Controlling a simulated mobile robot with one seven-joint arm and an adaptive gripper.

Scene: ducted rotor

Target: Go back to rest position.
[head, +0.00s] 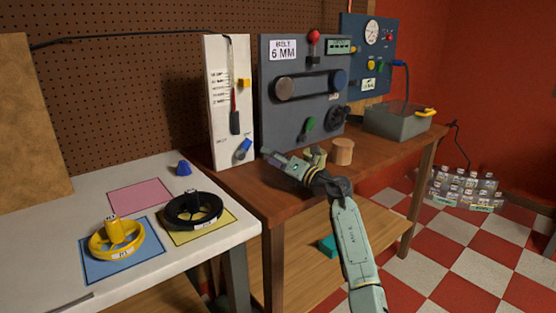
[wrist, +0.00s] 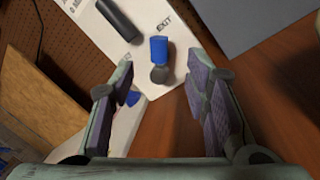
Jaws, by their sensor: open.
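My gripper (head: 292,164) is over the wooden workbench, in front of the dark belt panel (head: 272,100). In the wrist view my gripper (wrist: 165,95) has its two padded fingers spread wide apart with nothing between them. A blue knob (wrist: 159,50) on the white panel (wrist: 182,15) shows beyond the fingertips, beside the printed word EXIT. In the head view this blue knob (head: 243,148) is at the foot of the white panel, left of my gripper and apart from it.
A wooden cylinder (head: 343,151) stands just right of my gripper. A grey bin (head: 398,122) is farther right. On the white table, a yellow ducted rotor (head: 117,239) sits on a blue square and a black one (head: 192,211) on a yellow square. The pink square (head: 140,196) is empty.

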